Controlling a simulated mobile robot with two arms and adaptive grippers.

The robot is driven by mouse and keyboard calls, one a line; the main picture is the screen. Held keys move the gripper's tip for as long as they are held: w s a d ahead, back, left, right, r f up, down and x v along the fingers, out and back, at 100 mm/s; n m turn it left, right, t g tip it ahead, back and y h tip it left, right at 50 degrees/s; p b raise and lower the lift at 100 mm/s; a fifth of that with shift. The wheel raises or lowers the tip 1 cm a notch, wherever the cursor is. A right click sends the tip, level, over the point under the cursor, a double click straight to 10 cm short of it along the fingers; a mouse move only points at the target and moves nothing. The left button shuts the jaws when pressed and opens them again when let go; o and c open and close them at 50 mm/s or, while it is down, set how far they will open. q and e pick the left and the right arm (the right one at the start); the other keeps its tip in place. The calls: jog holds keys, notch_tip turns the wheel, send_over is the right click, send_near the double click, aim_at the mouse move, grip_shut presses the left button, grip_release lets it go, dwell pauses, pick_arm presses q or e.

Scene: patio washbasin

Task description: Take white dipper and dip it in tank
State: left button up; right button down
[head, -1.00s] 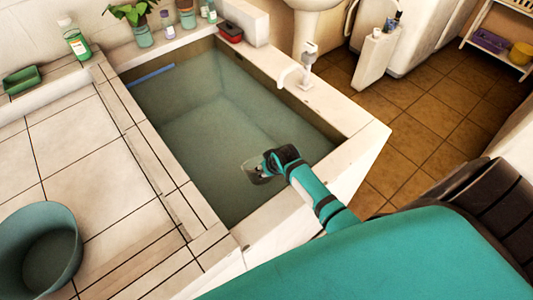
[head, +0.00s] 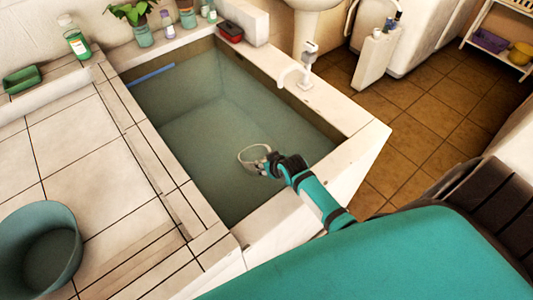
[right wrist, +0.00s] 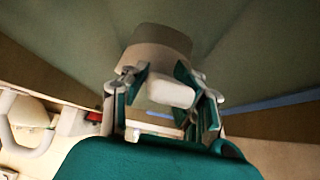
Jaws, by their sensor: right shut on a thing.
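My right gripper (head: 273,164) reaches over the near right part of the tank (head: 366,138), which is full of greenish water. It is shut on the white dipper (head: 252,157), whose pale round rim shows at the water in the head view. Whether the dipper's cup is partly under water is hard to tell. In the right wrist view, the fingers (right wrist: 168,92) grip the dipper's white handle, and its cup (right wrist: 157,47) extends beyond them over the tank. My left gripper is in neither view.
A teal bucket (head: 42,250) stands on the tiled ledge at left. A faucet (head: 299,72) rises from the tank's right rim. A red dish (head: 230,31), a blue strip (head: 151,75) and a green soap dish (head: 22,80) lie around the tank's far end and left.

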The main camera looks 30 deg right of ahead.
jog(key=t+b, duration=0.1)
jog(key=s+t+b, duration=0.1)
jog(key=shift+s+a+r+t, duration=0.2)
jog(key=shift+s+a+t, duration=0.1)
jog(key=shift+t, duration=0.1)
jog(key=shift+s+a+r+t+b, duration=0.1)
jog(key=shift+a+r+t+b, duration=0.05)
jog(key=shift+r+t+b, duration=0.25)
jog(key=r+p, duration=0.1)
jog(key=p, duration=0.1)
jog(key=w+r+p, duration=0.1)
jog(key=shift+d+r+p, duration=0.2)
jog(key=shift+p, duration=0.2)
jog(key=shift+w+r+p, duration=0.1)
jog(key=shift+r+p, duration=0.2)
jog(key=shift+p, duration=0.05)
jog(key=shift+d+r+p, duration=0.1)
jog(key=shift+r+p, duration=0.45)
jog(key=shift+r, duration=0.3)
jog(key=shift+w+d+r, duration=0.1)
jog(key=shift+d+r, duration=0.05)
notch_tip(320, 180, up, 19)
jog(key=t+p, duration=0.1)
jog(key=p, duration=1.4)
jog(key=shift+t+p, duration=0.3)
jog(key=shift+t, duration=0.1)
